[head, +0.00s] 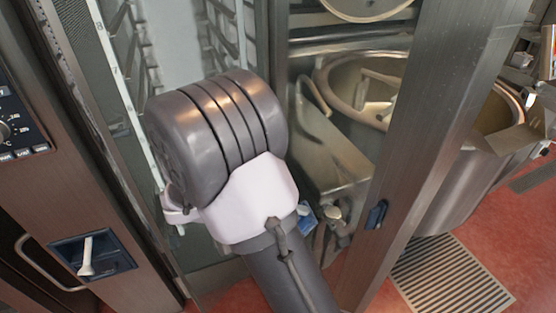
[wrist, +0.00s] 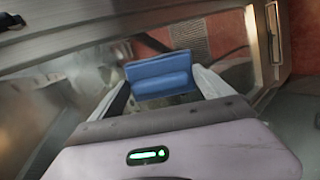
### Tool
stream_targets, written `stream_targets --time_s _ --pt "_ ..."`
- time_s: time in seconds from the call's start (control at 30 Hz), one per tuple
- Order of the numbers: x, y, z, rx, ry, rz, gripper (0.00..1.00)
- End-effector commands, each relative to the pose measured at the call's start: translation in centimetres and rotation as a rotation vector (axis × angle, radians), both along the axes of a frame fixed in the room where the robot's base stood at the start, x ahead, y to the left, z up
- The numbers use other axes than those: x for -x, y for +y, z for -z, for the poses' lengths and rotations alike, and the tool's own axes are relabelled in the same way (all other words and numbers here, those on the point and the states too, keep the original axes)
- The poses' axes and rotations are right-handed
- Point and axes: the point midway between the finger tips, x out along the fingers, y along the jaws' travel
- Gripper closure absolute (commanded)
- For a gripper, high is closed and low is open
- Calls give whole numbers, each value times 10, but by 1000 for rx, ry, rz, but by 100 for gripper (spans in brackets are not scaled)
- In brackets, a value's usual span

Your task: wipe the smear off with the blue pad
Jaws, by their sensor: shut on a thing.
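The blue pad (wrist: 160,76) is held between the two pale fingers of my gripper (wrist: 165,92) in the wrist view, in front of a glass panel (wrist: 75,82). I cannot tell whether the pad touches the glass. In the head view a small blue part of the pad (head: 307,217) shows beside my wrist, and the fingers are mostly hidden behind my arm. I cannot make out the smear for certain in either view; my arm covers much of the glass (head: 215,262) in the head view.
A metal door frame (head: 432,110) with a blue latch (head: 376,215) stands right of my arm. A control panel (head: 15,125) and a handle in a blue recess (head: 88,256) are at left. A large kettle (head: 465,190) and floor grate (head: 450,275) are at right.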

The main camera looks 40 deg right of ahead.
Motion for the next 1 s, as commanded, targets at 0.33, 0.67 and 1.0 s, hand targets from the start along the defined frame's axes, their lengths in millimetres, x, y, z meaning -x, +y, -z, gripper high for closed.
stream_targets --time_s 0.33,0.67,1.0 --pt "-39 -36 -95 541 113 -63 42" --pt "-36 -72 -95 563 113 -77 42" --pt "-33 -96 -96 562 111 -79 42"
